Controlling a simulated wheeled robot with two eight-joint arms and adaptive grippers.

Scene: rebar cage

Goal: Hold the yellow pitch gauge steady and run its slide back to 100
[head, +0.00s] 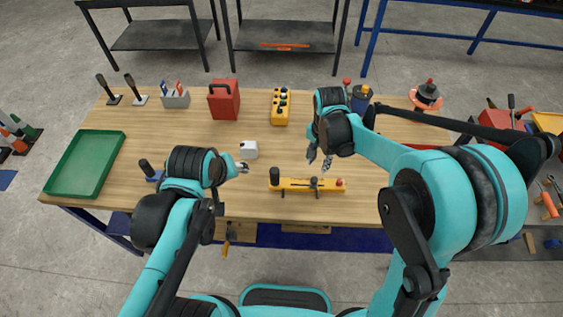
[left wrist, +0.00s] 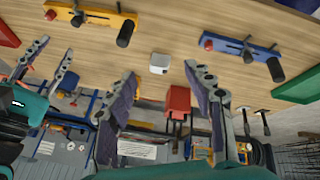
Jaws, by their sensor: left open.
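The yellow pitch gauge (head: 298,184) lies near the front edge of the table, with a black knob at its left end and a red end at right. Its dark slide (head: 315,186) sits right of the middle. The gauge also shows at the upper left of the left wrist view (left wrist: 104,19). My right gripper (head: 319,159) hangs just behind the gauge, fingers apart and empty. My left gripper (head: 243,168) is left of the gauge, apart from it. Its fingers are open and empty in the left wrist view (left wrist: 163,75). Scale marks are too small to read.
A white box (head: 248,149) stands behind my left gripper. A blue gauge (left wrist: 238,47) is partly hidden by my left arm in the head view. A red case (head: 224,100), a yellow button box (head: 281,106) and a green tray (head: 86,163) stand farther off.

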